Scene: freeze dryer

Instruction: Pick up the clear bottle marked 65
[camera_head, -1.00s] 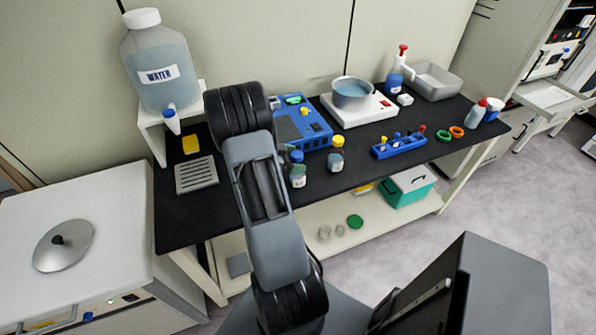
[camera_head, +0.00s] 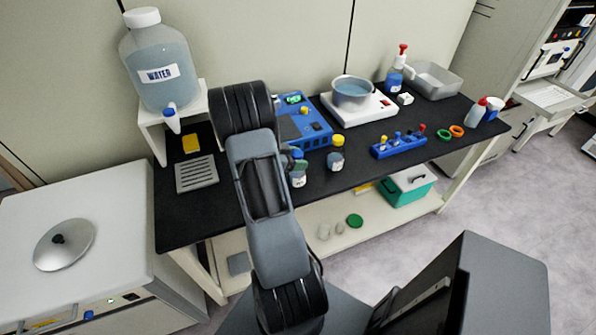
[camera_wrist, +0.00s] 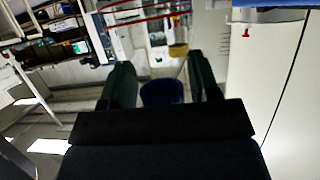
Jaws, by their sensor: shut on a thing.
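A small clear bottle (camera_head: 299,181) with a blue cap and pale label stands upright at the front of the black bench, partly hidden by my arm and gripper. Its marking is too small to read. My gripper (camera_head: 300,166) is at this bottle's upper part, mostly hidden behind my arm. In the wrist view, a dark blue cap (camera_wrist: 163,92) sits between the two dark fingers (camera_wrist: 162,86), and my gripper is shut on the bottle. A similar bottle with a yellow cap (camera_head: 336,155) stands just to the right; its marking is unreadable too.
A blue device (camera_head: 305,127) stands behind the bottles. A hot plate (camera_head: 377,112) with a metal pot and a blue vial rack (camera_head: 399,147) are to the right. A large water jug (camera_head: 160,75) is at the left.

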